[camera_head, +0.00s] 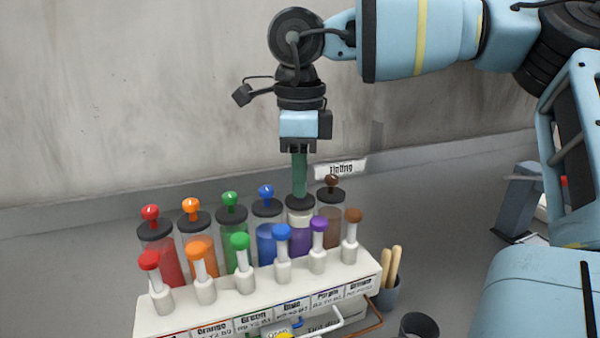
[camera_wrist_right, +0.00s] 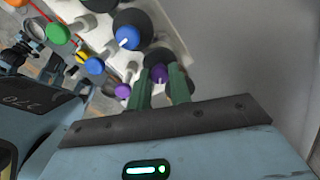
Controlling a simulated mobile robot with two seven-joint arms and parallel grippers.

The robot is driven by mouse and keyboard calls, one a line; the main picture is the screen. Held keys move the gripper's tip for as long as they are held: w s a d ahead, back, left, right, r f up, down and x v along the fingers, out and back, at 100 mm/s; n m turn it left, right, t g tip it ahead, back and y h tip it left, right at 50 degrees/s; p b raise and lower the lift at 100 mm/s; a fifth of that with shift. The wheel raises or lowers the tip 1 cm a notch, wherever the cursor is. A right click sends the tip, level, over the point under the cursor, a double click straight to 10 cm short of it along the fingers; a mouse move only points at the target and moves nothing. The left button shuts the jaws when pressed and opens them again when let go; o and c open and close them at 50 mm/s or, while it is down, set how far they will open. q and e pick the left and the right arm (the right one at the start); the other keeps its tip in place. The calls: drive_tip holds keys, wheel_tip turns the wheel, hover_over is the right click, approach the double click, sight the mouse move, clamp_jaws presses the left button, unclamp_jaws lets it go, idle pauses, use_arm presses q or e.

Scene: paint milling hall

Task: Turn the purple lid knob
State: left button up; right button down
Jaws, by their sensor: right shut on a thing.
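The purple canister (camera_head: 301,243) stands in the back row of the rack, with a black lid (camera_head: 299,202). My right gripper (camera_head: 300,190) comes straight down from above with its green fingers on that lid. In the right wrist view, the purple lid knob (camera_wrist_right: 159,72) sits between the two green fingertips (camera_wrist_right: 162,76), and the gripper is shut on it. The fingers hide this knob in the head view. A separate purple-topped plunger (camera_head: 319,224) stands in front and also shows in the wrist view (camera_wrist_right: 123,90).
Canisters with brown (camera_head: 332,181), blue (camera_head: 266,191), green, orange and red knobs flank the purple one closely. A white labelled rack (camera_head: 350,272) with coloured plungers stands in front. A cup with wooden sticks (camera_head: 390,266) is at its right; a wall rises behind.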

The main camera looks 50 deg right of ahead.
drive_tip(key=c, duration=1.3)
unclamp_jaws()
drive_tip(key=shift+r, duration=0.1)
drive_tip(key=shift+r, duration=3.85)
